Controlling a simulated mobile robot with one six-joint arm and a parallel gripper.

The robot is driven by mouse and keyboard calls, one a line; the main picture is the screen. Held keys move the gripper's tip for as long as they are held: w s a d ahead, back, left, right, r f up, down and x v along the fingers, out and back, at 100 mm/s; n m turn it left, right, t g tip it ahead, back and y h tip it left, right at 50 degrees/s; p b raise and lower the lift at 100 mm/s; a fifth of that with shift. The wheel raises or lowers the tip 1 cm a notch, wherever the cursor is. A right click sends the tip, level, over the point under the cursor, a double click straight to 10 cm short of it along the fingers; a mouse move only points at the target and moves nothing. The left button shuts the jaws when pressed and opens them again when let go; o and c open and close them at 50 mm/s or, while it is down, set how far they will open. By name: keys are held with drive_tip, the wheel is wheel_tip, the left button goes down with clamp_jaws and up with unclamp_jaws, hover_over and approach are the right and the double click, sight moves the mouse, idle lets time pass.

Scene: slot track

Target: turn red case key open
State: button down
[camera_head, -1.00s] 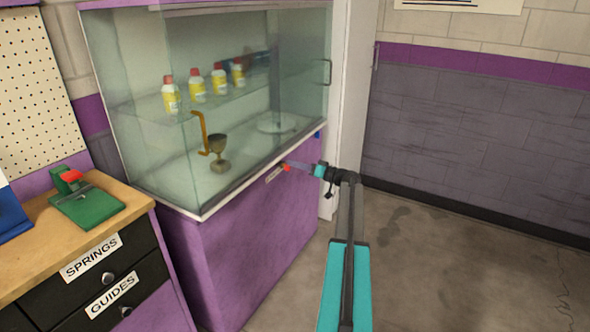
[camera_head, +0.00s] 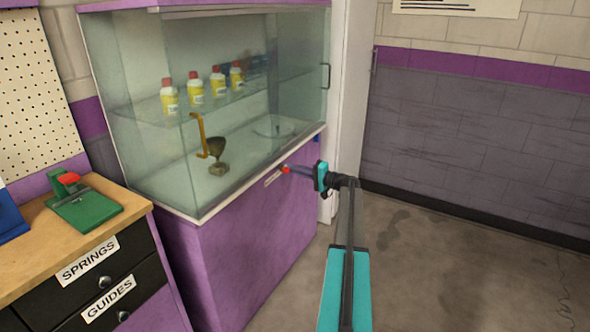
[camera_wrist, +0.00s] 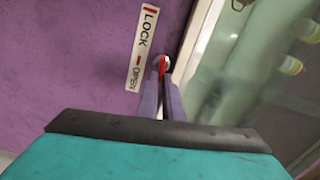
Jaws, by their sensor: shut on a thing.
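The glass display case (camera_head: 215,105) stands on a purple cabinet base. The red key (camera_head: 286,170) sits at the front of that base, just under the glass. In the wrist view the red key (camera_wrist: 163,64) is in a round lock between my fingertips. A white label (camera_wrist: 141,48) beside it reads LOCK at one end and OPEN at the other, each with a red mark. My gripper (camera_head: 292,170) is shut on the key, and in the wrist view my gripper (camera_wrist: 162,78) has a finger on either side of it. The fingers partly hide the key.
Several yellow bottles (camera_head: 194,90) with red caps stand on the glass shelf. A wooden-topped drawer unit (camera_head: 120,212) stands at left. The floor (camera_head: 450,275) at right is clear.

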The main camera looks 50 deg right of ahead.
drive_tip(key=shift+f+m, duration=0.2)
drive_tip(key=shift+m, duration=0.6)
drive_tip(key=c, duration=1.9)
unclamp_jaws()
drive_tip(key=shift+s, duration=0.15)
drive_tip(key=v, duration=1.3)
drive_tip(key=shift+s, duration=0.3)
